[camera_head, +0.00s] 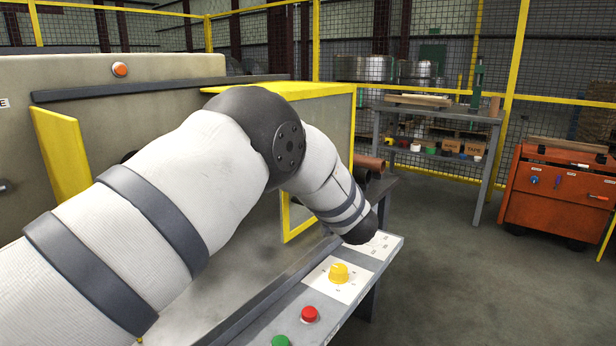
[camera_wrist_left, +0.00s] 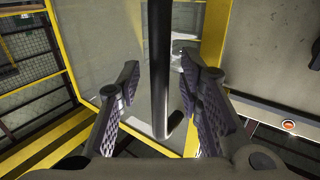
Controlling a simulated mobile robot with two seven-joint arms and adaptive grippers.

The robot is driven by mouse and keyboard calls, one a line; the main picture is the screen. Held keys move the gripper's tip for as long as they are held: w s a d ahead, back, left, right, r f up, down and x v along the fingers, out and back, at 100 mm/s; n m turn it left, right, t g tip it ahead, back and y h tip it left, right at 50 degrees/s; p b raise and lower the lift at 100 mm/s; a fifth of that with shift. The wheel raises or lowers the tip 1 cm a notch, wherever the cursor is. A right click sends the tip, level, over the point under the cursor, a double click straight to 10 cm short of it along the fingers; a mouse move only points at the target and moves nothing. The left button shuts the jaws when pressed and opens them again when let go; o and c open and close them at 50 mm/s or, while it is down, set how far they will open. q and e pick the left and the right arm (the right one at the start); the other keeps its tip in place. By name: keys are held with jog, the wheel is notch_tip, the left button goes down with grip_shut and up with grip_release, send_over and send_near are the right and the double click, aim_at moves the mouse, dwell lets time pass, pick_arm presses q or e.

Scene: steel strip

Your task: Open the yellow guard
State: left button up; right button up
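The yellow guard (camera_head: 320,91) is a yellow-framed box with clear panes on the machine, largely hidden behind my left arm in the head view. In the left wrist view its yellow frame (camera_wrist_left: 214,35) stands beside a clear pane. A dark upright bar handle (camera_wrist_left: 158,60) runs in front of the pane. My left gripper (camera_wrist_left: 158,78) is open, with one finger on each side of the bar and visible gaps on both sides. The head view does not show the left gripper, which is hidden by the arm. My right gripper is in neither view.
A sloped control panel with a yellow knob (camera_head: 339,273), a red button (camera_head: 310,314) and a green button (camera_head: 280,341) lies in front, close to my left arm. A workbench (camera_head: 440,112) and an orange cabinet (camera_head: 556,198) stand at right, with open floor before them.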

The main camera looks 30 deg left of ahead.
pick_arm(q)
jog(key=v, duration=1.2)
